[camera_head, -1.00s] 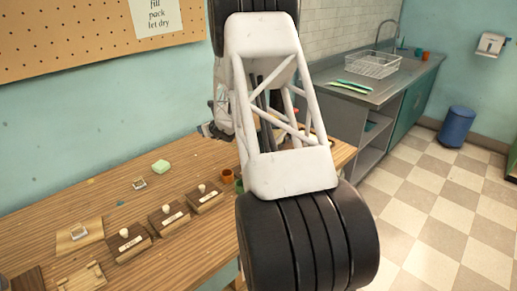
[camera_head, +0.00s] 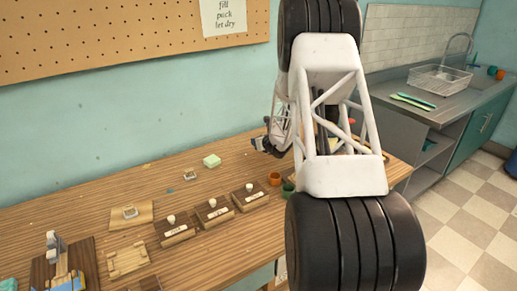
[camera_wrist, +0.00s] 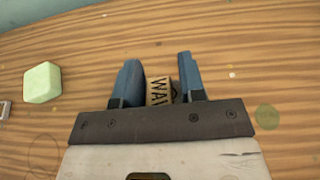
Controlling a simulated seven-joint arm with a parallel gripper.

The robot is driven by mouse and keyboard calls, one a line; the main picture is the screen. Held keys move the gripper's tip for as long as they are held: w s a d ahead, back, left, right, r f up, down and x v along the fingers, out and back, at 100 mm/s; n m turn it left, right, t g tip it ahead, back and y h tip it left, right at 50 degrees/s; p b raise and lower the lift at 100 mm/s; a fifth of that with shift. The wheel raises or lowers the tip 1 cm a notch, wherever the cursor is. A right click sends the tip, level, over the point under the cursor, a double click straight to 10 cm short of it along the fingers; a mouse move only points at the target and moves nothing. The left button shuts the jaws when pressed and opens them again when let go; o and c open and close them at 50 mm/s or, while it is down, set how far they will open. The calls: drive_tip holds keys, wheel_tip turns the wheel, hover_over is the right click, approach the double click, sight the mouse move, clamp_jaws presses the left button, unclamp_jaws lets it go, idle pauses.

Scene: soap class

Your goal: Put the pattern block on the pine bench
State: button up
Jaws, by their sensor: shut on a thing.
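The pattern block (camera_wrist: 158,90) is a small light wooden block with dark letters reading "WA" and part of another. In the wrist view it sits between the two blue-grey fingers of my gripper (camera_wrist: 158,62), which is shut on it. The lower part of the block is hidden by the gripper mount. The wood-topped bench (camera_head: 90,222), with striped brown grain, runs along the wall; its top (camera_wrist: 270,60) fills the wrist view behind the block. In the head view my gripper (camera_head: 262,146) is over the back of the bench. I cannot tell whether the block touches the top.
A pale green soap bar (camera_head: 211,160) lies left of my gripper. Several dark labelled boxes with white knobs, including one (camera_head: 249,196), line the middle. An orange cup (camera_head: 274,179) stands nearby. Wooden trays (camera_head: 128,260) lie at left. The sink counter (camera_head: 440,105) is at right.

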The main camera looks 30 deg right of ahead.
drive_tip(key=shift+f, duration=0.1)
drive_tip(key=shift+f, duration=1.75)
drive_tip(key=shift+f, duration=0.15)
drive_tip(key=o, duration=0.9)
drive_tip(key=shift+v, duration=6.05)
drive_tip(key=shift+w+a+r, duration=0.1)
drive_tip(key=shift+r, duration=0.15)
